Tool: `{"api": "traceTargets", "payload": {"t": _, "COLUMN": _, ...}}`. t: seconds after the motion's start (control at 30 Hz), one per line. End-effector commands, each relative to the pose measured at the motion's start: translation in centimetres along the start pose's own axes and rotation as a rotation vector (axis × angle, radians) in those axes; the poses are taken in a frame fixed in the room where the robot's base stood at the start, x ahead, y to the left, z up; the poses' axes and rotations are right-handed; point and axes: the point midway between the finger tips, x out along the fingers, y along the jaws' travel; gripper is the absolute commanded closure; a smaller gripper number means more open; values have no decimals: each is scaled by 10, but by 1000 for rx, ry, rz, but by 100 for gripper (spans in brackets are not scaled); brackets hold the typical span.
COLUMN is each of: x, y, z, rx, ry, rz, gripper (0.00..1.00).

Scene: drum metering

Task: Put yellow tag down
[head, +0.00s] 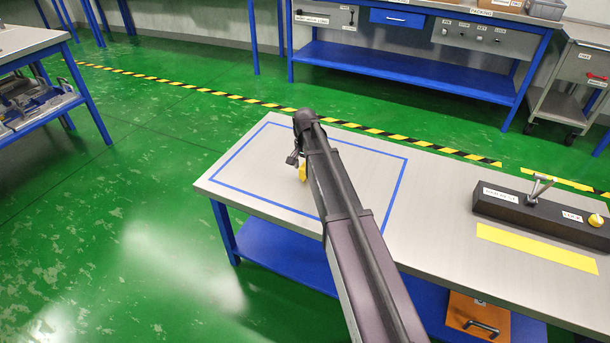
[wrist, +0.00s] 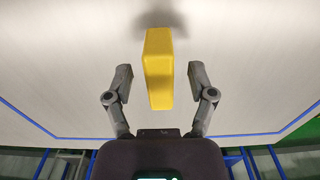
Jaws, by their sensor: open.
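The yellow tag (wrist: 159,68) is a small yellow block standing between the two fingers of my gripper (wrist: 159,84) in the wrist view. Both fingers are spread, with a gap on each side of the tag. In the head view the tag (head: 303,172) shows beside my arm, inside the blue outlined area of the table (head: 255,165). My gripper (head: 296,160) is partly hidden behind my arm there. A dark shadow lies by the tag's far end in the wrist view; I cannot tell exactly how it meets the tabletop.
A dark fixture (head: 540,215) with a lever and a yellow knob stands on the table's right side. A yellow strip (head: 535,248) lies in front of it. The outlined area looks otherwise clear. A blue workbench (head: 400,65) stands behind, beyond a striped floor line.

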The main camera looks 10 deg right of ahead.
Motion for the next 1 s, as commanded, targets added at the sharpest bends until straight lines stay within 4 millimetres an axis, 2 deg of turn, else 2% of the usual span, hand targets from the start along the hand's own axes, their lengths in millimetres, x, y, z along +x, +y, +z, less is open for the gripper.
{"api": "traceTargets", "payload": {"t": 0.03, "x": 6, "y": 0, "z": 0, "rx": 0, "ry": 0, "rz": 0, "gripper": 29}}
{"api": "traceTargets", "payload": {"t": 0.17, "x": 10, "y": 0, "z": 0, "rx": 0, "ry": 0, "rz": 0, "gripper": 29}}
{"api": "traceTargets", "payload": {"t": 0.8, "x": 10, "y": 0, "z": 0, "rx": 0, "ry": 0, "rz": 0, "gripper": 29}}
{"api": "traceTargets", "payload": {"t": 0.87, "x": 10, "y": 0, "z": 0, "rx": 0, "ry": 0, "rz": 0, "gripper": 43}}
{"api": "traceTargets", "payload": {"t": 1.0, "x": 10, "y": 0, "z": 0, "rx": 0, "ry": 0, "rz": 0, "gripper": 85}}
